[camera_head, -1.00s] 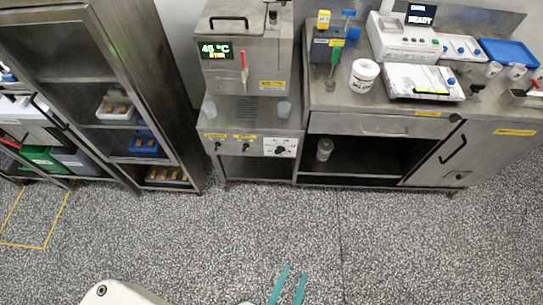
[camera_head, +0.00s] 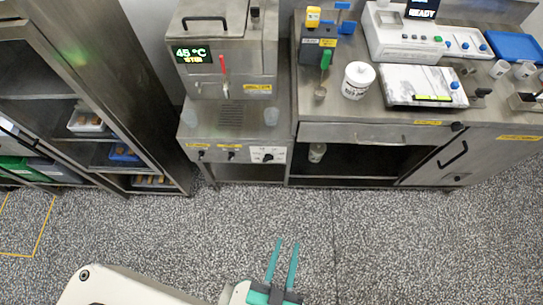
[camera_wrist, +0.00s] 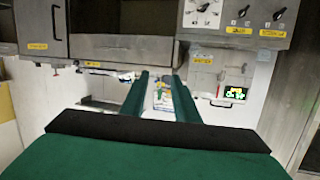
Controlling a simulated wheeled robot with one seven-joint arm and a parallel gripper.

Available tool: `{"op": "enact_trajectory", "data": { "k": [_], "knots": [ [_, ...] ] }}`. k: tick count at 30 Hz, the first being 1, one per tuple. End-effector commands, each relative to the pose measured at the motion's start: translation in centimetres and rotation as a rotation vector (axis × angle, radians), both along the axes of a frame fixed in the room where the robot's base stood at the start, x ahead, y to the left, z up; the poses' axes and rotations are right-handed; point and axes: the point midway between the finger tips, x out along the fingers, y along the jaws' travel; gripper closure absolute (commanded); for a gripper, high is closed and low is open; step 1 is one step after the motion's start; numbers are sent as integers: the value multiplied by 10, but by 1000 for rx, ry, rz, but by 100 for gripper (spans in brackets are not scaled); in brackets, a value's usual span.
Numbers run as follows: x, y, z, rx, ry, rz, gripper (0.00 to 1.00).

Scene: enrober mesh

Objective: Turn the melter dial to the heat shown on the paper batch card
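The melter (camera_head: 222,75) is a steel cabinet at the upper middle of the head view, with a lit display (camera_head: 193,54) reading 45 °C. Its dial (camera_head: 267,157) is a dark knob on a white plate, low on the front at the right. The dial plate also shows, upside down, at the top of the wrist view (camera_wrist: 203,10). My gripper (camera_head: 287,243) has two teal fingers, apart and empty, above the floor well in front of the melter. They also show in the wrist view (camera_wrist: 160,75). I cannot pick out the paper batch card or read the dial's setting.
Two other small knobs (camera_head: 232,156) sit left of the dial. A steel counter (camera_head: 350,112) on the right bears a white tub (camera_head: 357,80) and several devices. A steel rack (camera_head: 100,110) stands left. The speckled floor (camera_head: 300,220) before the melter is clear.

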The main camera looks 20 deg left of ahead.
Motion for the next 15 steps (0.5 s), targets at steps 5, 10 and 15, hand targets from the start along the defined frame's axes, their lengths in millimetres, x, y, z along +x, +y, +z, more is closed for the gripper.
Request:
{"op": "enact_trajectory", "data": {
  "k": [5,10,15],
  "knots": [
    [31,7,-62,154,-34,40,72],
    [71,19,-120,333,-57,67,72],
    [120,38,-169,514,-69,94,72]
  ]
}}
